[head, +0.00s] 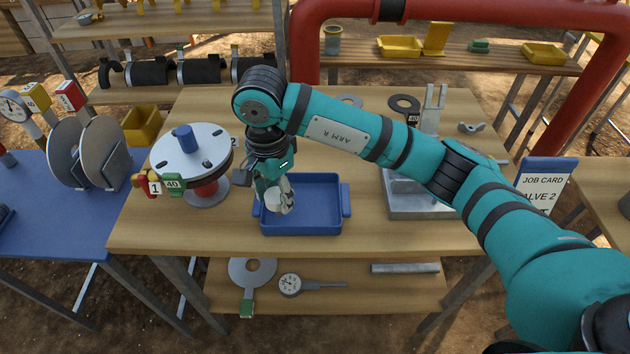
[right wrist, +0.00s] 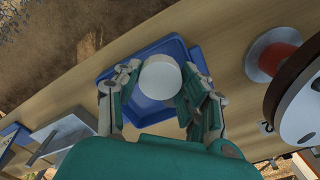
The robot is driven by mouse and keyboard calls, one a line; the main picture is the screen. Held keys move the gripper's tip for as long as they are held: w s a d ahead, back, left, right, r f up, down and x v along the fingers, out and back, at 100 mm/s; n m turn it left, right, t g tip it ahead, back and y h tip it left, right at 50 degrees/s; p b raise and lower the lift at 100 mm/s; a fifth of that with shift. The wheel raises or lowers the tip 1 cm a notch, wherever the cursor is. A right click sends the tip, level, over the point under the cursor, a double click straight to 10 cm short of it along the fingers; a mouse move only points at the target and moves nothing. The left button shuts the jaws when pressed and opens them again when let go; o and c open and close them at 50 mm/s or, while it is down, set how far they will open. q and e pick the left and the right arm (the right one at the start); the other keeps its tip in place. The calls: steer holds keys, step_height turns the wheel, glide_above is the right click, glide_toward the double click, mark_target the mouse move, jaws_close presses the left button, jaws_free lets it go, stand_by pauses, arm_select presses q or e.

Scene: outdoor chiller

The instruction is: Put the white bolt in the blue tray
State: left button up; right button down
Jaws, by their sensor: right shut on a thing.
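The blue tray (head: 318,218) lies on the wooden table, with a handle at each end. My right gripper (head: 277,197) is above the left part of the tray and is shut on the white bolt (head: 274,203). In the right wrist view the round white end of the bolt (right wrist: 160,76) sits between the two fingers of the gripper (right wrist: 162,88), with the blue tray (right wrist: 150,110) behind it. I cannot tell whether the bolt touches the tray. The rest of the bolt is hidden by the fingers. My left gripper is not in view.
A round grey flange (head: 191,150) on a red spool, with a blue peg, stands left of the tray. A grey metal fixture (head: 410,200) stands right of it. The table front (head: 230,243) is clear. A job card stand (head: 543,185) is farther right.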

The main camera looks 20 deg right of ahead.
steer(key=w+d+f+p, duration=0.1)
steer(key=d, duration=0.2)
steer(key=w+d+f+p, duration=0.1)
steer(key=d, duration=0.2)
steer(key=w+d+f+p, duration=0.1)
steer(key=d+p, duration=0.1)
steer(key=d, duration=0.1)
steer(key=shift+d+f, duration=0.35)
steer(key=shift+d, duration=0.05)
steer(key=shift+w+f, duration=0.1)
steer(key=shift+f, duration=0.45)
steer(key=c, duration=0.7)
jaws_free()
steer(key=shift+c, duration=0.2)
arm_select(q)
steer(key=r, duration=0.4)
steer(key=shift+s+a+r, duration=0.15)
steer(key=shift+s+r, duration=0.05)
